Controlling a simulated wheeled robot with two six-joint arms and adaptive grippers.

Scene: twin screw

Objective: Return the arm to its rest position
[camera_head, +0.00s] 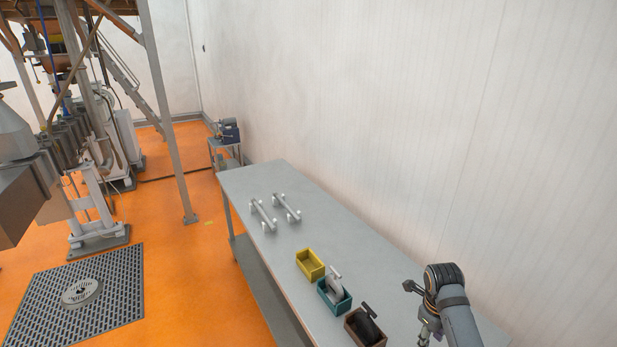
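My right arm (458,318) comes in at the lower right, over the near end of the grey table (350,240). It bends at a dark round joint, and its far end points down. My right gripper (427,334) is small and partly cut off near the bottom edge. I cannot tell whether its fingers are open or shut, and I see nothing held in it. My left arm and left gripper are not in view.
On the table are a yellow bin (309,264), a teal bin (326,303) with a pale part, and a brown bin (361,338) with a dark part. Two metal bars (264,215) lie farther back. A white wall (400,120) borders the table's right side; machinery (95,150) stands left.

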